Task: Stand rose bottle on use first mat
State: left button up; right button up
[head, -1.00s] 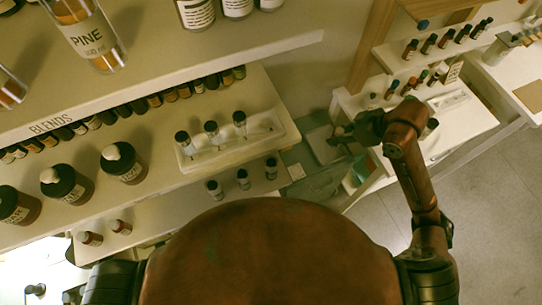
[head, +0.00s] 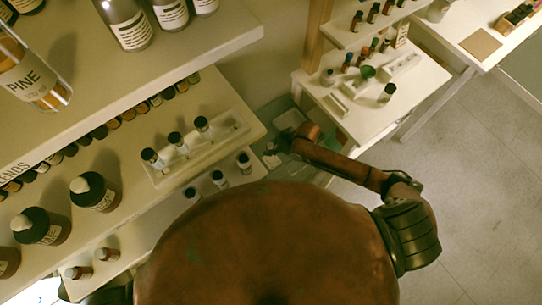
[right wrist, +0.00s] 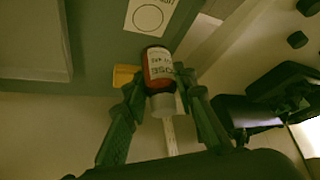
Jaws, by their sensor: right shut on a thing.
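My right gripper (head: 282,143) is beyond the right end of the long shelf, low beside the small white table. In the right wrist view its fingers (right wrist: 168,98) are shut on the rose bottle (right wrist: 158,66), a red bottle with a white label and a grey cap. The label and cap appear upside down in that view. A pale card with a dark circle and cut-off writing (right wrist: 148,17) lies just past the bottle; it may be the use first mat, but the words are not readable. My left gripper is not in view.
The long shelf (head: 245,98) holds a white tray (head: 220,137) with several small bottles, and large dark bottles (head: 93,190). The white table (head: 345,110) at right carries small bottles and a green item (head: 368,71). An orange-yellow thing (right wrist: 124,75) sits beside the rose bottle.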

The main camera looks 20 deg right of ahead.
jog(key=shift+w+f+b, duration=0.1)
jog(key=shift+f+b, duration=0.2)
jog(key=shift+f, duration=3.25)
jog(key=shift+f, duration=0.1)
jog(key=o, duration=1.2)
jog(key=shift+c, duration=0.2)
jog(key=p+v, duration=0.1)
jog(key=v, duration=1.1)
